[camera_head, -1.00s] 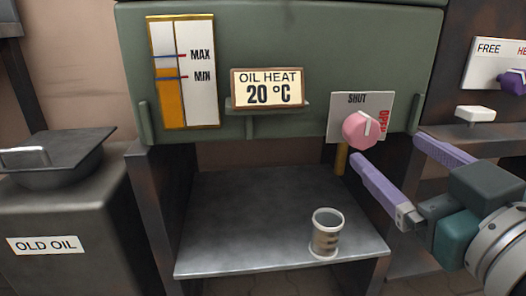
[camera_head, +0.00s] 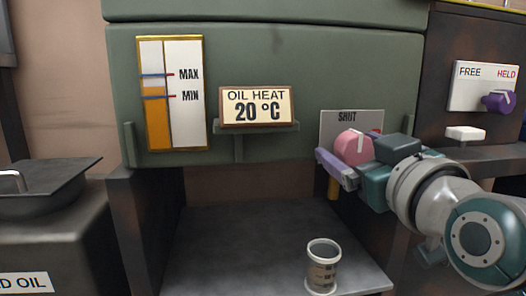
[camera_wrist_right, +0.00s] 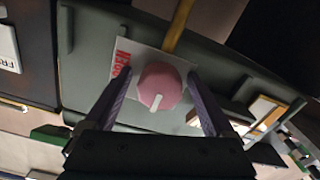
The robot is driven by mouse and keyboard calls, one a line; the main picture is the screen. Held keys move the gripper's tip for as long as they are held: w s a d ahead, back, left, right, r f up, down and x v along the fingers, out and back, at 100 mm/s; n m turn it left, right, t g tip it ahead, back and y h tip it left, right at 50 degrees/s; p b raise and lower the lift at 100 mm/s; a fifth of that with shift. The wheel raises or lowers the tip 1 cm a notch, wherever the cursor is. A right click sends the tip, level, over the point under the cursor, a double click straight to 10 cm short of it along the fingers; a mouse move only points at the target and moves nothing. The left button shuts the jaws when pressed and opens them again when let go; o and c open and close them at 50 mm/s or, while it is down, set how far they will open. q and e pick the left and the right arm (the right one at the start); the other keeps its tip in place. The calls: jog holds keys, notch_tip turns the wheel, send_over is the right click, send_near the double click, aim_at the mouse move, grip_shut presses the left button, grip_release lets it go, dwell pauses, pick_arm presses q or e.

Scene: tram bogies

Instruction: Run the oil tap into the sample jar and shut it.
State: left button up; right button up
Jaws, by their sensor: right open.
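The tap is a pink knob (camera_head: 352,146) with a white mark, on a white plate (camera_head: 337,123) on the green housing. The mark points up toward SHUT; OPEN is hidden in the head view but shows in the right wrist view. A yellow spout (camera_head: 334,188) hangs below the plate. The sample jar (camera_head: 323,270), grey with brownish bands and open on top, stands upright on the shelf below the spout. My right gripper (camera_head: 342,166) is open at the knob. In the right wrist view its fingers (camera_wrist_right: 160,90) lie either side of the knob (camera_wrist_right: 163,83). My left gripper is not in view.
A gauge (camera_head: 158,120) shows amber near MIN. An OIL HEAT sign (camera_head: 257,106) reads 20 °C. An old oil bin (camera_head: 60,245) stands left. At right are a FREE/HELD plate (camera_head: 472,88) with a purple knob (camera_head: 498,101). The shelf (camera_head: 225,255) is clear left of the jar.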

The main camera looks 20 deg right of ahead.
jog(key=shift+c, duration=0.3)
jog(key=shift+c, duration=1.4)
jog(key=c, duration=1)
jog(key=m+p, duration=0.1)
jog(key=p, duration=0.1)
jog(key=m+p, duration=0.1)
jog(key=p, duration=0.1)
jog(key=shift+r+m+p, duration=0.3)
jog(key=shift+r, duration=0.05)
jog(key=shift+f+m+p, duration=0.25)
jog(key=shift+m+p, duration=0.15)
jog(key=shift+m, duration=0.3)
jog(key=shift+f, duration=0.1)
jog(key=o, duration=1.3)
jog(key=shift+o, duration=0.2)
